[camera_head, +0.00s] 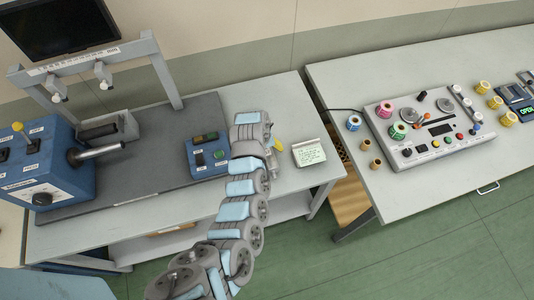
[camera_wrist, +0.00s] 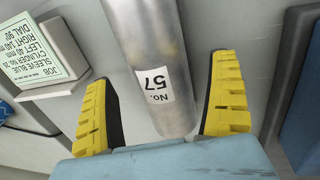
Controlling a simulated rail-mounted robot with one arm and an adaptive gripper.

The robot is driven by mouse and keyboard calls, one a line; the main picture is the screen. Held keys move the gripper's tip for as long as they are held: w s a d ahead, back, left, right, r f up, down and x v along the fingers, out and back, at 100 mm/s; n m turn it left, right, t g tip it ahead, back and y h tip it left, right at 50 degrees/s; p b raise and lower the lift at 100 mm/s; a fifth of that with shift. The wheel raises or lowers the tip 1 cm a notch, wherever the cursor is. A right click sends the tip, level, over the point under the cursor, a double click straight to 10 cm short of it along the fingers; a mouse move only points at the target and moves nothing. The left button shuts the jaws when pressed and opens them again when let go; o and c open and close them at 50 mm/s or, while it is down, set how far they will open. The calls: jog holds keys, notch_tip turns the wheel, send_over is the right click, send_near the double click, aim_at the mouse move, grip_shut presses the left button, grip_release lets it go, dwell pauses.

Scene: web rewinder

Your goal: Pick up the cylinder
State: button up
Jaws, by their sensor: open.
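A smooth metal-grey cylinder (camera_wrist: 140,35) with a white label reading "No. 57" runs from the top of the wrist view to between the yellow fingers of my gripper (camera_wrist: 164,70). My gripper is open. A gap shows between the cylinder and each finger, wider on the left side. The cylinder's near end is close to my palm. In the head view, my arm hides the cylinder, and one yellow finger (camera_head: 279,145) shows at the right end of the left table.
A job card (camera_wrist: 40,52) on a stand is close to the left finger; it also shows in the head view (camera_head: 309,152). A blue button box (camera_head: 208,157) stands left of my arm. The blue rewinder (camera_head: 45,165) is at far left. A control panel (camera_head: 425,128) lies on the right table.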

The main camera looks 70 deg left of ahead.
jog(key=shift+w+d+f, duration=0.1)
jog(key=shift+f, duration=0.8)
jog(key=c, duration=1.4)
jog(key=shift+o, duration=0.2)
